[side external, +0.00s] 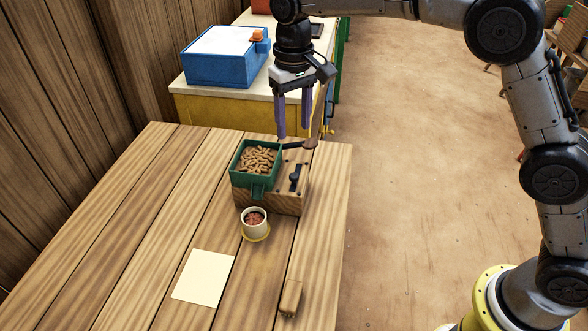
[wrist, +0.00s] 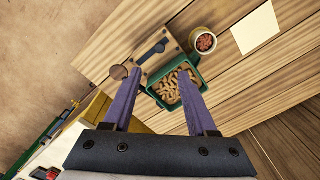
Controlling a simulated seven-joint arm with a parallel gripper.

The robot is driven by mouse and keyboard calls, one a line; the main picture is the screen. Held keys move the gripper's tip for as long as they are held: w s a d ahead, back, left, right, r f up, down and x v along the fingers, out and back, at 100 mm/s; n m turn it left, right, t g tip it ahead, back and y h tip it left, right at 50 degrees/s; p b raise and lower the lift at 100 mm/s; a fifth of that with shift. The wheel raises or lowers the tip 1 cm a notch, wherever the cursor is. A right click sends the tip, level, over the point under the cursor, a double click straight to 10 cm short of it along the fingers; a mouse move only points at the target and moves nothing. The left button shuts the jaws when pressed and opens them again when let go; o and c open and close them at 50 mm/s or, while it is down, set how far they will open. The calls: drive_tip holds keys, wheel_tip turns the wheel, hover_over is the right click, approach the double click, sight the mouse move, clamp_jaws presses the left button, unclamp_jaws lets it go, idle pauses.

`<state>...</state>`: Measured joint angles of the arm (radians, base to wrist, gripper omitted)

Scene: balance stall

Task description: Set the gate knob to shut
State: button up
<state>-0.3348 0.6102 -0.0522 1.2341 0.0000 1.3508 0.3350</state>
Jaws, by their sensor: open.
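A dark blue bar-shaped knob (side external: 295,177), which looks like the gate knob, sits on top of a wooden block (side external: 270,203) beside a green hopper (side external: 258,190) full of tan pellets. In the wrist view the knob (wrist: 152,52) lies slanted on the block's top, beyond my fingertips. Any shut marking is too small to read. My gripper (side external: 294,132) is open and empty, its purple fingers pointing down above the far end of the block. In the wrist view my gripper (wrist: 158,73) has clear space between its fingers, with the hopper (wrist: 174,86) partly behind the right one.
A dark arm with a round brown disc (side external: 310,144) sticks out at the block's far end. A cup of reddish pellets (side external: 254,219) stands in front of the hopper. A pale sheet (side external: 203,276) and small wooden piece (side external: 291,297) lie nearer. A blue box (side external: 227,60) stands behind.

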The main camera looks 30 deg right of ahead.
sight(294, 175)
wheel_tip(294, 175, down, 13)
drive_tip(key=shift+f, duration=0.2)
idle(0.3)
clamp_jaws()
drive_tip(key=shift+r, duration=0.1)
idle(1.3)
